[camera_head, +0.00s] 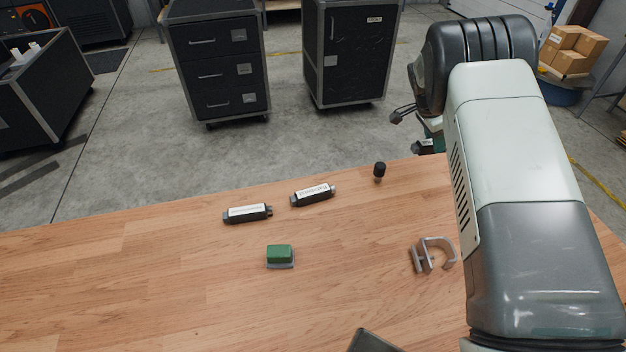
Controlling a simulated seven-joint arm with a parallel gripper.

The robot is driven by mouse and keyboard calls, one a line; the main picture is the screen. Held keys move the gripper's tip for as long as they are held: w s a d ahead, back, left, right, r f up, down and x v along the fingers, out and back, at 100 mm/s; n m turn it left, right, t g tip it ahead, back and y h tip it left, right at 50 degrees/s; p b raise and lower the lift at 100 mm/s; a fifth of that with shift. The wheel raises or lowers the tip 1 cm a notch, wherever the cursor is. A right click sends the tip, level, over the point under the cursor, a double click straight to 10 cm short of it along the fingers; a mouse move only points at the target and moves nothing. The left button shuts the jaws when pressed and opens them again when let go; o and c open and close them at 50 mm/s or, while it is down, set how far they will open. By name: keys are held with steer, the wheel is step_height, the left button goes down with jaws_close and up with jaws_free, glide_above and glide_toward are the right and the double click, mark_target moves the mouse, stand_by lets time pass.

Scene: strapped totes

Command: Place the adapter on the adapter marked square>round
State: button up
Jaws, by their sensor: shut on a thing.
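Two dark adapters with white labels lie on the wooden table: one adapter (247,214) at the left and another adapter (313,195) to its right and slightly farther back. Their label print is too small to read. My gripper (434,139) is at the table's far right edge, mostly hidden behind my own arm. It is shut on a dark adapter with a pale label (423,147), of which only the left end shows. This held piece is well to the right of both adapters on the table and apart from them.
A green block on a grey base (280,255) stands in front of the adapters. A small black-topped piece (379,172) stands near the far edge. A grey clamp (434,253) lies at right. A dark object (374,341) shows at the front edge. The table's left is clear.

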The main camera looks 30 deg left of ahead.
steer(key=s+a+r+n, duration=0.1)
steer(key=s+a, duration=0.3)
steer(key=a, duration=0.3)
steer(key=s+a+n, duration=0.2)
steer(key=s+a, duration=0.2)
steer(key=a, duration=0.3)
step_height(320, 180, up, 2)
steer(key=n+t+y, duration=0.2)
steer(key=n+y, duration=0.1)
steer(key=n, duration=0.3)
glide_above(250, 206)
steer(key=s, duration=0.1)
steer(key=shift+n, duration=0.3)
steer(key=f, duration=0.2)
steer(key=s+f, duration=0.1)
steer(key=f, duration=0.2)
steer(key=shift+f, duration=2.35)
steer(key=o, duration=1.1)
steer(key=shift+f, duration=0.15)
